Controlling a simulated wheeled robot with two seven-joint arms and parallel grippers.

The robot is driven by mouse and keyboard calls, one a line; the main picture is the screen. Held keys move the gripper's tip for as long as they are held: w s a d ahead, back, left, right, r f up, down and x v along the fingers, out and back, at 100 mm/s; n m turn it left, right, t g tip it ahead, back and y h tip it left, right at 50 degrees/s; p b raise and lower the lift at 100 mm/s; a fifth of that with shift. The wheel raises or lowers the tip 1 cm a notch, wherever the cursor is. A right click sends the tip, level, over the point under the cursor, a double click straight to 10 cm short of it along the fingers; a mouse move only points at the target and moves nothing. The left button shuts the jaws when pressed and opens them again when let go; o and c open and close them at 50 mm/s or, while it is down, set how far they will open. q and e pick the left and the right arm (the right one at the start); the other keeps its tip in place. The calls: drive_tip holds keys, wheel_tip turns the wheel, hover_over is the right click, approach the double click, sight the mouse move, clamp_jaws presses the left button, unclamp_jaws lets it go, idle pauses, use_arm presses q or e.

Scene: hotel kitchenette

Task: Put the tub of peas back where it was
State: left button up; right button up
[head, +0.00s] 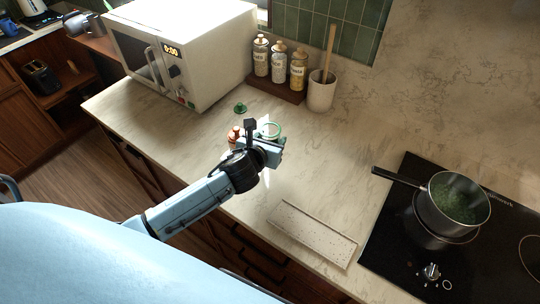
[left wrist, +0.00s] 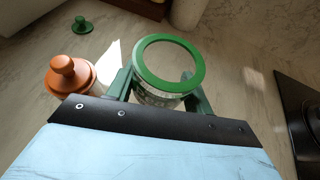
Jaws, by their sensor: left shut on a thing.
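The tub (head: 270,129) is a clear round container with a green rim, and its top looks open. In the left wrist view the tub (left wrist: 168,63) sits between the green fingers of my left gripper (left wrist: 160,92), which is shut on it. In the head view my left gripper (head: 268,146) is over the counter and partly hides the tub. I cannot tell whether its base touches the counter. Its inside looks clear, with no peas that I can make out. Green peas (head: 457,200) lie in a saucepan on the hob. My right gripper is not in view.
An orange lidded jar (left wrist: 72,76) stands close left of the tub, with a white piece (left wrist: 108,63) beside it. A small green knobbed lid (head: 240,108) lies behind. A bottle rack (head: 275,90), utensil cup (head: 321,95) and microwave (head: 180,50) stand farther back. A speckled board (head: 312,234) lies in front.

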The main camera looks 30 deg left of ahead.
use_arm(q)
wheel_tip(320, 180, down, 7)
drive_tip(key=shift+r+b, duration=0.1)
drive_tip(key=shift+b, duration=0.65)
drive_tip(key=shift+f, duration=0.2)
drive_tip(key=o, duration=1)
drive_tip(key=shift+r, duration=0.15)
drive_tip(key=shift+s+r, duration=0.1)
drive_tip(key=shift+s, duration=0.1)
drive_tip(key=p+v, duration=0.1)
drive_tip(key=v, duration=1)
drive_tip(key=shift+s+r, duration=0.1)
drive_tip(key=shift+s, duration=0.2)
